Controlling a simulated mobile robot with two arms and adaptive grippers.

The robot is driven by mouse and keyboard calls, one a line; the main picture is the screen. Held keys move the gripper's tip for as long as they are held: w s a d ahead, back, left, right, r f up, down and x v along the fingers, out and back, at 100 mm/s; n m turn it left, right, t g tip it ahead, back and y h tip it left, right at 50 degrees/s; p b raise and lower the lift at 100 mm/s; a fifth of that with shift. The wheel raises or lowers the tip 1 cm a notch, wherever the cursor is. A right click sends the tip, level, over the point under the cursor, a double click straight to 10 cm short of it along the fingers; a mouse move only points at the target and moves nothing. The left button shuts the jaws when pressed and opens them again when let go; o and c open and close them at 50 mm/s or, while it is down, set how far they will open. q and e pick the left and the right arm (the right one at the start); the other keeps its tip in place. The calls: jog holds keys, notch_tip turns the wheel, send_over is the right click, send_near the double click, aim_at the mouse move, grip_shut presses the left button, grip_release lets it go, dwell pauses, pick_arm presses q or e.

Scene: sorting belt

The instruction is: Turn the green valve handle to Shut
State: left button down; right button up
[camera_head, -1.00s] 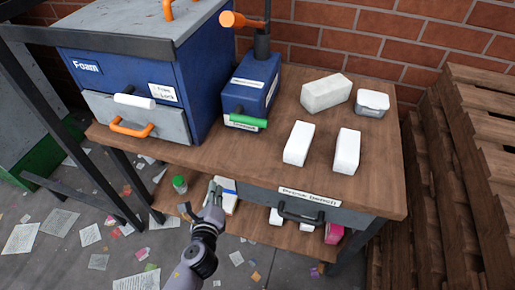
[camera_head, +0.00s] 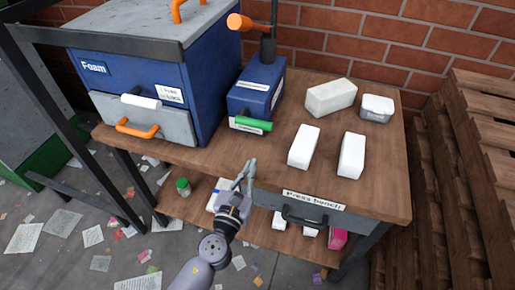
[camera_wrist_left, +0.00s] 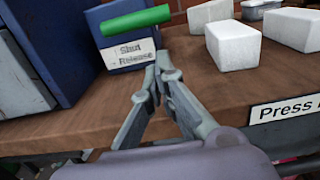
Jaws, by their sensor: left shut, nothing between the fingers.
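The green valve handle (camera_head: 253,123) sticks out from the front of the small blue box (camera_head: 256,88) on the wooden bench. In the left wrist view the green handle (camera_wrist_left: 136,20) lies nearly level, its right end slightly higher. A white label below it reads "Shut" above "Release" (camera_wrist_left: 132,55). My left gripper (camera_head: 246,168) is at the front edge of the bench, below the handle and apart from it. In the left wrist view its fingers (camera_wrist_left: 158,64) meet at the tips with nothing between them. My right gripper is not in view.
The bench top (camera_head: 330,195) is bare in front of several white blocks (camera_head: 305,145). A large blue Foam bin (camera_head: 150,70) with an orange drawer handle (camera_head: 137,129) stands left of the small box. An orange-ended lever (camera_head: 240,22) rises above it. A drawer marked "Press bench" (camera_head: 315,200) is at right.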

pick_arm(q)
jog(key=x, duration=0.9)
jog(key=shift+w+d, duration=0.1)
jog(key=shift+w, duration=0.3)
jog(key=shift+s+d+r+n, duration=0.1)
jog(key=shift+d+r+n, duration=0.1)
jog(key=shift+r+n, duration=0.45)
jog(key=shift+d+r+n+p, duration=0.1)
jog(key=shift+r+n+p, duration=0.1)
jog(key=shift+n+p, duration=0.25)
notch_tip(320, 180, up, 2)
jog(key=n+p, duration=0.1)
jog(key=n, duration=0.2)
jog(key=shift+d+r, duration=0.1)
jog(key=shift+d, duration=0.1)
jog(key=w+a+r+n+y+p, duration=0.1)
jog(key=a+r+n+p, duration=0.3)
jog(key=n, duration=0.9)
jog(key=shift+r+n+p, duration=0.4)
jog(key=shift+r+p, duration=1.4)
jog(key=shift+p, duration=0.15)
jog(key=shift+w+a, duration=0.1)
jog(key=shift+a, duration=0.1)
